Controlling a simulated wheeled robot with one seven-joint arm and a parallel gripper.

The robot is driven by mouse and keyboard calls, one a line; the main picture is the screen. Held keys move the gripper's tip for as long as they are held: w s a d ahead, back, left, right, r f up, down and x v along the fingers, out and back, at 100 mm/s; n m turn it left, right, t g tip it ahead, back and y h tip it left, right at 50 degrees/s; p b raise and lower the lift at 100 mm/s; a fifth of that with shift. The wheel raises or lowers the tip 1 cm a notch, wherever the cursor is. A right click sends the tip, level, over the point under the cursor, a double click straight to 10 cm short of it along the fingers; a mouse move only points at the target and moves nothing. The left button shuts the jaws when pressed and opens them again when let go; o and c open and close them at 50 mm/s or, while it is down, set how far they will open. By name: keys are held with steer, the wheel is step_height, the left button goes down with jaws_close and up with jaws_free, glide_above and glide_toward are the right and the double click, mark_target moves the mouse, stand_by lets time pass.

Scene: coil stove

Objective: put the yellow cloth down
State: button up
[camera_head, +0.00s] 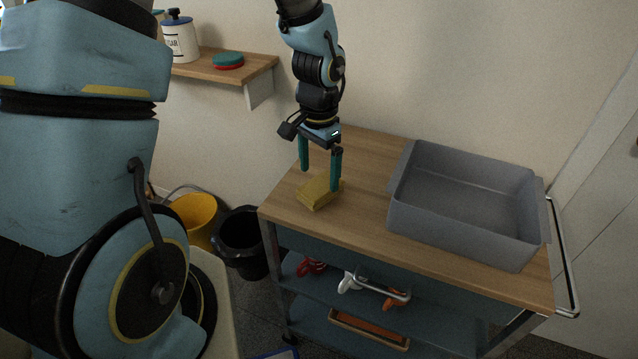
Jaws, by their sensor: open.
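The yellow cloth (318,193) is a small folded pad. It appears to lie on the wooden top (362,215) of the cart, near its left edge. My gripper (320,180) points down over the cloth with its two teal fingers apart. One finger stands behind the cloth on the left and the other by its right end. Whether either finger touches the cloth is hard to tell.
A large grey bin (465,205) takes up the right part of the cart top. A wall shelf (220,68) with a jar (180,40) is at the back left. A yellow bucket (196,217) and a black bucket (241,243) stand left of the cart.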

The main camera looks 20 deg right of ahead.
step_height(320, 180, up, 8)
steer(key=w+a+r+n+t, duration=0.1)
steer(key=a+n, duration=1.1)
steer(key=a, duration=1.3)
steer(key=shift+w+r+t+b, duration=0.15)
steer(key=shift+r+t+b, duration=0.15)
steer(key=shift+r, duration=0.1)
steer(key=m+g+b, duration=0.2)
steer(key=m+b, duration=0.5)
steer(key=m, duration=0.5)
glide_above(321, 184)
steer(key=f, duration=0.8)
steer(key=shift+a+f, duration=0.2)
steer(key=shift+f, duration=0.1)
steer(key=shift+d+f+p, duration=0.15)
steer(key=shift+f+p, duration=0.65)
steer(key=shift+f, duration=2.15)
